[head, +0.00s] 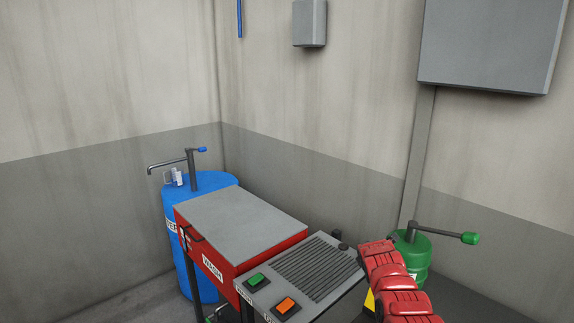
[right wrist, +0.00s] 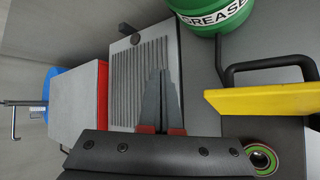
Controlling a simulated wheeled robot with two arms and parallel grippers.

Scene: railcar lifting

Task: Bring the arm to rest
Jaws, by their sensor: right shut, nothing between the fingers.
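My right arm (head: 390,282), in red links, comes in at the lower right of the head view, in front of the green drum. Its gripper does not show clearly there. In the right wrist view my right gripper (right wrist: 161,74) has its two grey fingers together with nothing between them. The fingers appear over the ribbed grey panel (right wrist: 126,50); I cannot tell how far above it they are. My left arm and left gripper are in neither view.
The control box (head: 310,270) carries green (head: 256,280) and orange (head: 286,305) buttons. Beside it stand a red wash cabinet (head: 240,215), a blue drum (head: 205,184) and a green grease drum (head: 415,255). A yellow part (right wrist: 265,99) with a black handle and a ringed part (right wrist: 262,158) lie near my gripper.

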